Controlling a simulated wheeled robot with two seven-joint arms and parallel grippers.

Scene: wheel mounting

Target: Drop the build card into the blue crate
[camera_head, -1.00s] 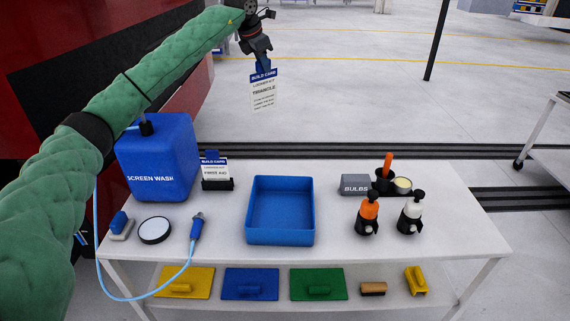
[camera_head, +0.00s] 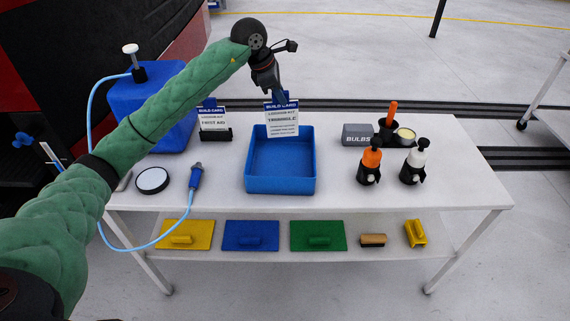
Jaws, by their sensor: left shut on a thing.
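The build card (camera_head: 282,121), white with a blue header and reading TRIANGLE, hangs upright from my left gripper (camera_head: 278,97). The gripper is shut on the card's top edge. The open blue crate (camera_head: 281,186) stands on the white table. In the picture the card overlaps the crate's back wall and the upper part of its inside; its exact height above the crate is hard to tell. The visible floor of the crate is empty. My right gripper is not in view.
The blue screen wash can (camera_head: 150,105) is partly behind my left arm. A grey BULBS box (camera_head: 357,135) and orange (camera_head: 371,160) and white (camera_head: 415,160) bottles stand right.

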